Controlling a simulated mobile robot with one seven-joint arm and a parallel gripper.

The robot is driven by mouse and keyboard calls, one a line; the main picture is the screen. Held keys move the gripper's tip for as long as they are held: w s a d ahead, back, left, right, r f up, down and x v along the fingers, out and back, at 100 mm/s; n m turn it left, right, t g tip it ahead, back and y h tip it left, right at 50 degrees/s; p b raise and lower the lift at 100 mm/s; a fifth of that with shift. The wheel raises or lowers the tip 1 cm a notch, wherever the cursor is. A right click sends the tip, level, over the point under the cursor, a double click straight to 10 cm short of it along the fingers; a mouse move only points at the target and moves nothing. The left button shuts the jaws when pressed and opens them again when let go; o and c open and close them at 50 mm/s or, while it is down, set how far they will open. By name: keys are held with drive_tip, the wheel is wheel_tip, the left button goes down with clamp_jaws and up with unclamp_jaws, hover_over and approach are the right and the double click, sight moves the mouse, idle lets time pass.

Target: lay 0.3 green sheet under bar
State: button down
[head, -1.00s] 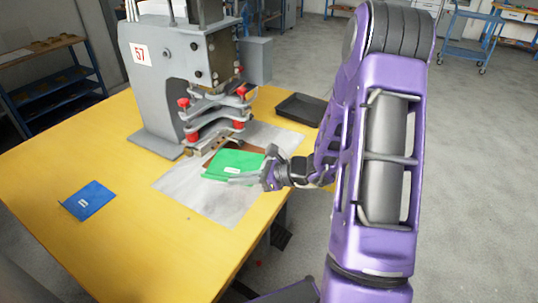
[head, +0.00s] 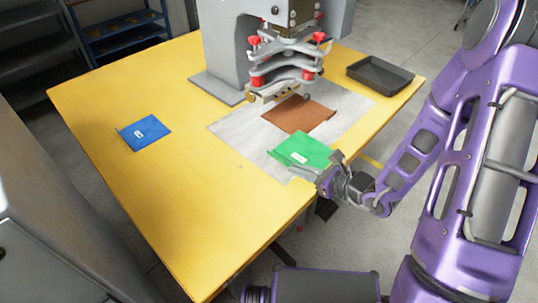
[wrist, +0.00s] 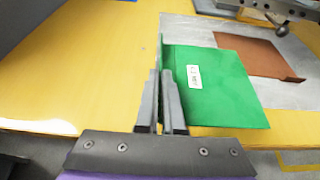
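The green sheet (head: 303,152) has a white label and an upturned lip along one edge. My gripper (head: 312,172) is at its near edge, close to the table's front right edge. In the wrist view the fingers (wrist: 161,85) are close together on the lip of the green sheet (wrist: 215,90). The bar (head: 272,93) of the press is low over the grey mat, behind the green sheet. The green sheet is apart from the bar, nearer to me. Whether the sheet touches the mat I cannot tell.
A brown sheet (head: 299,116) lies on the grey mat (head: 232,128) between the bar and the green sheet. A blue labelled sheet (head: 144,132) lies on the left of the yellow table (head: 180,210). A black tray (head: 380,74) is at the back right. The table's front left is clear.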

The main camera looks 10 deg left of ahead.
hover_over(264, 168)
drive_tip(key=shift+s, duration=0.2)
wheel_tip(264, 168, down, 2)
drive_tip(key=shift+d+f+b, duration=0.15)
drive_tip(key=shift+f+b, duration=0.1)
drive_tip(key=shift+b, duration=0.2)
wheel_tip(264, 168, down, 4)
drive_tip(key=shift+f+b, duration=0.15)
drive_tip(key=shift+b, duration=0.3)
drive_tip(key=shift+w+f, duration=0.1)
drive_tip(key=shift+w, duration=0.05)
drive_tip(key=shift+f, duration=0.25)
drive_tip(key=c, duration=1)
unclamp_jaws()
drive_tip(key=shift+r, duration=0.1)
drive_tip(key=shift+c, duration=0.2)
